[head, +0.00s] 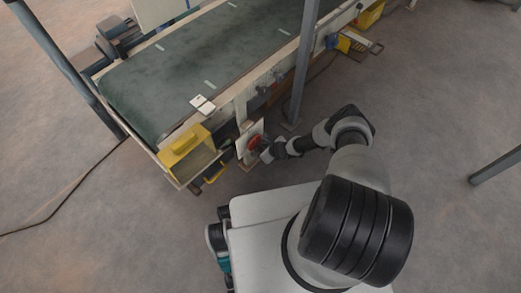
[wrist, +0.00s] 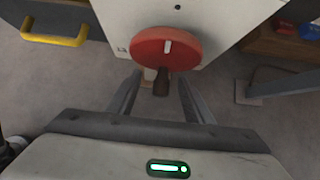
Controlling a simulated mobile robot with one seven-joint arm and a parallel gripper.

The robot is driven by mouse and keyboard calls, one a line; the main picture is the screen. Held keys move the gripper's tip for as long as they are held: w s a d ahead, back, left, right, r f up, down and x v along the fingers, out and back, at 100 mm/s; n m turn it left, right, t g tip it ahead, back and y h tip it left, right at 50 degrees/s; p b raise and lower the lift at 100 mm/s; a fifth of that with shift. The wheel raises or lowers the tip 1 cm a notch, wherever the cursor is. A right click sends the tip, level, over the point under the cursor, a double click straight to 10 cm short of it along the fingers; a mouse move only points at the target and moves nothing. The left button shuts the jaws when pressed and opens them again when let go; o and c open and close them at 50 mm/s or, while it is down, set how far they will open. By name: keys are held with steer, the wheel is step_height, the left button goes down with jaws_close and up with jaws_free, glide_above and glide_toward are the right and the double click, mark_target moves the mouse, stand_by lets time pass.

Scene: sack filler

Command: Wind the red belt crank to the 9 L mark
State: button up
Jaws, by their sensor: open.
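The red belt crank (wrist: 168,46) is a round red disc with a white pointer line, mounted on a pale panel (wrist: 215,14). Its dark handle knob (wrist: 161,84) sticks out at the lower side of the disc. In the wrist view my gripper (wrist: 158,88) is open, with one finger on each side of the knob and gaps showing. In the head view the red crank (head: 254,142) is partly hidden by my gripper (head: 264,150). A small mark is on the panel left of the disc; the 9 L mark cannot be read.
A green conveyor belt (head: 185,75) runs above the panel. A yellow box (head: 185,148) stands left of the crank, and a yellow handle (wrist: 55,36) shows left in the wrist view. A grey post (head: 305,60) rises right of the crank. Floor at the right is largely clear.

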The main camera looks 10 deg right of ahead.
stand_by(0.4)
steer(key=shift+s+d+r+p, duration=0.2)
steer(key=shift+d+r+p, duration=0.05)
steer(key=shift+r+p, duration=0.25)
steer(key=p+v, duration=0.4)
steer(key=v, duration=0.3)
steer(key=shift+s+r, duration=0.1)
steer(key=shift+s, duration=0.05)
stand_by(0.5)
